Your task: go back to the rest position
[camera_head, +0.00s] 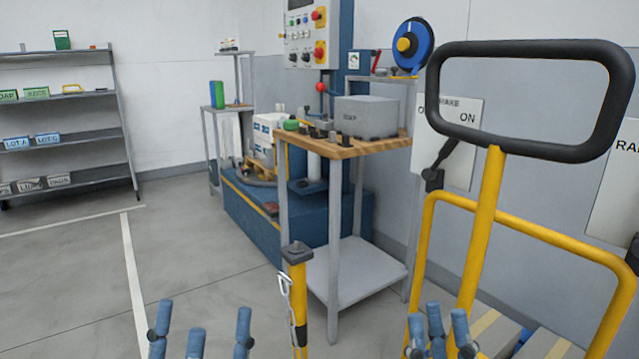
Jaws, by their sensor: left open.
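My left gripper (200,328) is at the bottom edge, left of the middle, with its blue fingers spread apart. It is open and nothing shows between the fingers. My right gripper (437,328) is at the bottom edge, right of the middle, in front of the yellow frame. Its blue fingers stand closer together, and I cannot tell whether they are open or shut. The lower parts of both grippers are cut off by the picture edge.
A yellow truck frame (480,235) with a black loop handle (500,44) stands close on the right. A yellow post (298,290) with a chain stands between my grippers. Behind it is a wooden-topped table (350,150) with a grey box (366,117). Floor (75,280) on the left is clear.

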